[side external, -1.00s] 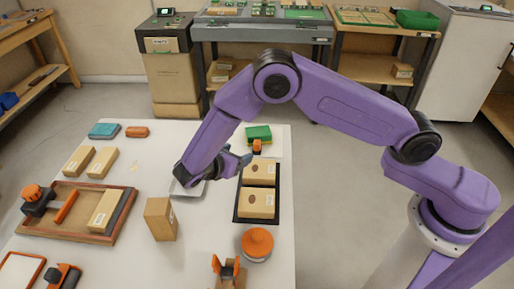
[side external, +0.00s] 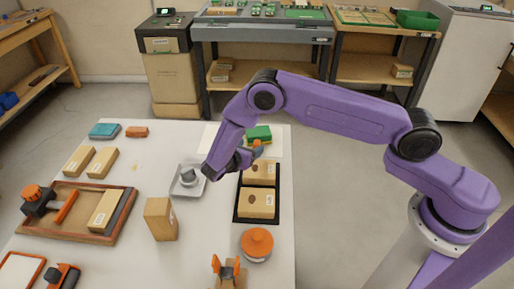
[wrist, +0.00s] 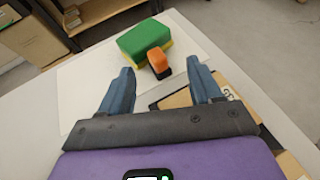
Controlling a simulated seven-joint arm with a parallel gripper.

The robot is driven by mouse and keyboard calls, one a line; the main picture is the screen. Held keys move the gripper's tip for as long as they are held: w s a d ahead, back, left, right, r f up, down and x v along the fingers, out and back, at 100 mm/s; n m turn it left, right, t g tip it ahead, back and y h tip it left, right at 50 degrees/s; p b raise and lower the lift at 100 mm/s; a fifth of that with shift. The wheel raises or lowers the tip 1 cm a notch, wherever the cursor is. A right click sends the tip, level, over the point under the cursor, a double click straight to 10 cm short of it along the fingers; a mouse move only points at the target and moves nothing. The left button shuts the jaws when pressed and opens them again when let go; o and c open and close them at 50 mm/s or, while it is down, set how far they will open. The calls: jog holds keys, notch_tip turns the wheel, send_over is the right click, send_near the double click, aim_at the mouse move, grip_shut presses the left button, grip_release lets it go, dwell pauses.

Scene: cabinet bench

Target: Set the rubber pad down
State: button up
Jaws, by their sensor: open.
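My gripper (side external: 246,156) is open above the table, by the far end of the black tray. In the wrist view its two blue fingers (wrist: 160,70) are apart with nothing held between them. A small orange and black piece (wrist: 158,62) stands just beyond the fingertips, in front of a green and yellow block (wrist: 143,40); both are on a white sheet (wrist: 85,83). The piece (side external: 257,147) and block (side external: 259,132) also show in the side view. I cannot tell for sure which thing is the rubber pad.
The black tray (side external: 239,205) holds two cartons (side external: 258,189). An upright carton (side external: 160,219), an orange-topped round object (side external: 257,242) and a wooden tray (side external: 128,208) stand nearer.

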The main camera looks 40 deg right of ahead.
aim_at(257, 143)
jog(key=shift+a+f+x, duration=0.1)
jog(key=shift+f+x, duration=0.1)
jog(key=shift+x, duration=1.35)
jog(key=shift+a+f+x, duration=0.15)
jog(key=shift+x, duration=1.4)
jog(key=shift+w, duration=0.1)
grip_shut()
